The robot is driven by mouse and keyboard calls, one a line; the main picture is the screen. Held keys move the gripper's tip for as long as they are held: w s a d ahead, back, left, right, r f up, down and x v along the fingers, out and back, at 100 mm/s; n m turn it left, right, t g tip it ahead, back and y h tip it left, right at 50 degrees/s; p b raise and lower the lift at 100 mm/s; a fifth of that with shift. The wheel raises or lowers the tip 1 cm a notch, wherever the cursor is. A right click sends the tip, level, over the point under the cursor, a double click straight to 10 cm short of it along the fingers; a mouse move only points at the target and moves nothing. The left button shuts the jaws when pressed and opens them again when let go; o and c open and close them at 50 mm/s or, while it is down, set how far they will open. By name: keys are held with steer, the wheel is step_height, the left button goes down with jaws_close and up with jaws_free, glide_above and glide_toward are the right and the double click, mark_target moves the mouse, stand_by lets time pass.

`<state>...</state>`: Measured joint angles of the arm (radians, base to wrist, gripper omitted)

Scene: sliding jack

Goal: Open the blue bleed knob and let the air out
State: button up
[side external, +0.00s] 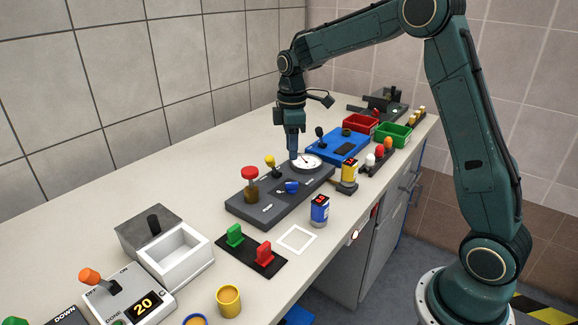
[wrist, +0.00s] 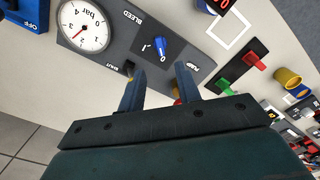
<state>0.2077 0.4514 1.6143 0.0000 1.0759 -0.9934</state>
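The blue bleed knob (side external: 291,187) sits on a dark grey panel (side external: 262,206) with a red-topped pump post (side external: 250,180), a yellow-topped lever (side external: 270,160) and a white pressure gauge (side external: 306,163). In the wrist view the knob (wrist: 160,47) lies under the word BLEED, just beyond my fingertips. The gauge (wrist: 83,25) shows a red needle; its exact reading is too small to tell. My gripper (side external: 293,157) points down above the panel's far part. In the wrist view my gripper (wrist: 160,69) has its fingers apart, with nothing between them. The fingers partly hide the lever and the pump post.
A blue unit (side external: 338,146) stands behind the panel. A yellow can (side external: 348,172) and a blue can (side external: 319,210) with red displays stand at its right. Red (side external: 264,253) and green clips (side external: 235,235), and a white square frame (side external: 296,239), lie in front.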

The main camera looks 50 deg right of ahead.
mark_target(292, 183)
step_height(292, 183, down, 10)
steer(key=shift+f, duration=0.15)
stand_by(0.4)
jaws_close()
